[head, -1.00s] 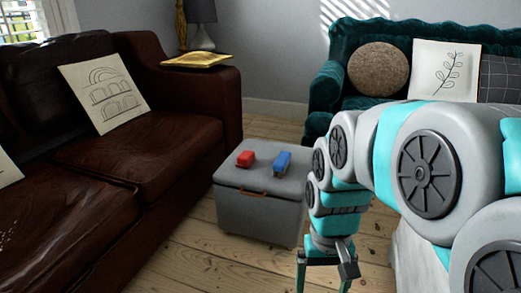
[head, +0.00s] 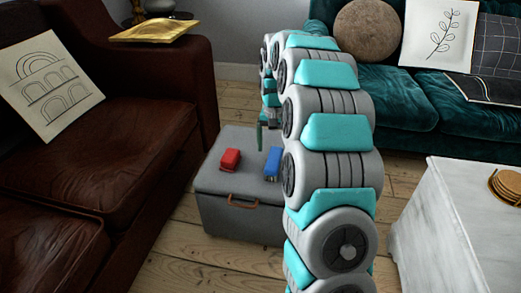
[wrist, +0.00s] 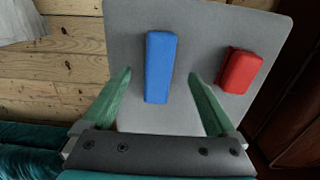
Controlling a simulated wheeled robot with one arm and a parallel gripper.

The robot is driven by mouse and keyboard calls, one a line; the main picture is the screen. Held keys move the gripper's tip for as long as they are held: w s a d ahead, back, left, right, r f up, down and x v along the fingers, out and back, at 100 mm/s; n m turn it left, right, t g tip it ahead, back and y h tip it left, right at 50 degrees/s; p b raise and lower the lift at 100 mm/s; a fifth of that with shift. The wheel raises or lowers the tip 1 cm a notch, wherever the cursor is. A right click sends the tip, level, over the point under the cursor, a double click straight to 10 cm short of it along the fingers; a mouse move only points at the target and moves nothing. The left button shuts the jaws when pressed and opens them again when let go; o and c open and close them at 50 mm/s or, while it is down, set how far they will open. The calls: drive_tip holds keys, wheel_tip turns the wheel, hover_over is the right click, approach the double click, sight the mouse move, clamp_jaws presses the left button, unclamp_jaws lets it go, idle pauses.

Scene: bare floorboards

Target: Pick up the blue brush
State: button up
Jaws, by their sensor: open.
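The blue brush (head: 272,163) lies on top of a grey storage box (head: 222,180), at the right side of its lid. In the wrist view the blue brush (wrist: 160,68) is a long blue block, between and ahead of my two green fingers. My gripper (wrist: 159,84) is open and empty, with its fingers spread on either side of the brush's line. In the head view my gripper (head: 262,135) is above the box's far part, mostly hidden behind my arm.
A red block (head: 230,160) lies left of the brush; it also shows in the wrist view (wrist: 240,71). A brown leather sofa (head: 130,150) stands left, a green sofa (head: 400,95) behind right. A white marble table (head: 450,220) with coasters (head: 507,186) is at right.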

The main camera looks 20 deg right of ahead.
sight(274, 157)
drive_tip(key=shift+w+d, duration=0.25)
drive_tip(key=shift+w, duration=0.5)
drive_tip(key=shift+w+f, duration=0.25)
drive_tip(key=f, duration=0.7)
drive_tip(key=shift+s+d+f, duration=0.25)
drive_tip(key=shift+d+f, duration=0.05)
drive_tip(key=shift+d, duration=0.05)
clamp_jaws()
